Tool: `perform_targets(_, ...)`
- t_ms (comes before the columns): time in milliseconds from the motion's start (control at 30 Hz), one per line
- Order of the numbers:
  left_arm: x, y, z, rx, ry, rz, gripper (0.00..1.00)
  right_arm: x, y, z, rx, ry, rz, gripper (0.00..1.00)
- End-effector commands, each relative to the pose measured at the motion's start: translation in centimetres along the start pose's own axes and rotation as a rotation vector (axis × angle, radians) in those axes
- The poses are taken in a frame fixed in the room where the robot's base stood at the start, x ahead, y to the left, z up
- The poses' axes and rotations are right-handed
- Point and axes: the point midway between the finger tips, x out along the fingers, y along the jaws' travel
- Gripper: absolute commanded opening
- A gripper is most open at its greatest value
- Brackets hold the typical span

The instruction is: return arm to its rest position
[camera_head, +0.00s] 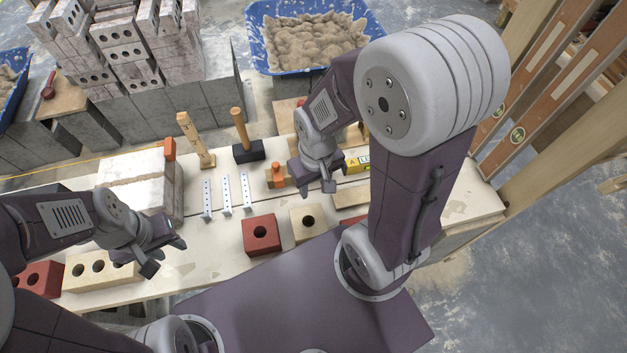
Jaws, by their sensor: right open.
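My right gripper (316,187) is open and empty above the back half of the bench, beside a small orange-handled wooden tool (276,177). Its arm rises large across the right of the view and hides part of the bench. My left gripper (167,257) is open with nothing between its fingers, over the front left of the bench. It is near a cream block with holes (86,270), part of which my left arm hides.
A bench (215,262) carries a red block (261,234), a beige block (308,222), metal strips (226,194), a black-headed mallet (248,150) and a pale block (128,180). Behind stand stacked bricks (125,45) and a blue mortar tub (262,62). Wooden posts (560,120) stand right.

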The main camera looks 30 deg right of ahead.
Motion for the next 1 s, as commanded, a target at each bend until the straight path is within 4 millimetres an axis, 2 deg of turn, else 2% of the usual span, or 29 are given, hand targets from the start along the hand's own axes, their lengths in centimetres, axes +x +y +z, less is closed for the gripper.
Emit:
perform_targets(100, 0.0, 0.0, 0.0, 0.0, 0.0, 0.0, 0.36, -0.4, 0.2, -0.4, 0.058, 0.049, -0.015, 0.42)
perform_targets(367, -0.5, 0.0, -0.1, 0.0, 0.0, 0.0, 0.36, -0.9, 0.1, -0.5, 0.055, 0.048, -0.014, 0.42)
perform_targets(467, -2.7, 0.1, -0.3, 0.0, 0.0, 0.0, 0.36, -3.2, 0.1, -0.6, 0.054, 0.047, -0.014, 0.42)
perform_targets(633, -9.7, 0.2, -1.0, 0.0, 0.0, 0.0, 0.36, -10.1, 0.1, -1.0, 0.053, 0.047, -0.014, 0.42)
perform_targets(700, -12.0, 0.2, -1.3, 0.0, 0.001, 0.0, 0.36, -12.5, 0.1, -1.2, 0.052, 0.047, -0.014, 0.42)
perform_targets(733, -12.6, 0.2, -1.3, 0.0, 0.001, 0.0, 0.36, -13.0, 0.1, -1.2, 0.052, 0.047, -0.014, 0.42)
perform_targets(1000, -11.8, 0.2, -1.2, 0.0, 0.0, 0.0, 0.36, -12.3, 0.1, -1.1, 0.052, 0.046, -0.014, 0.42)
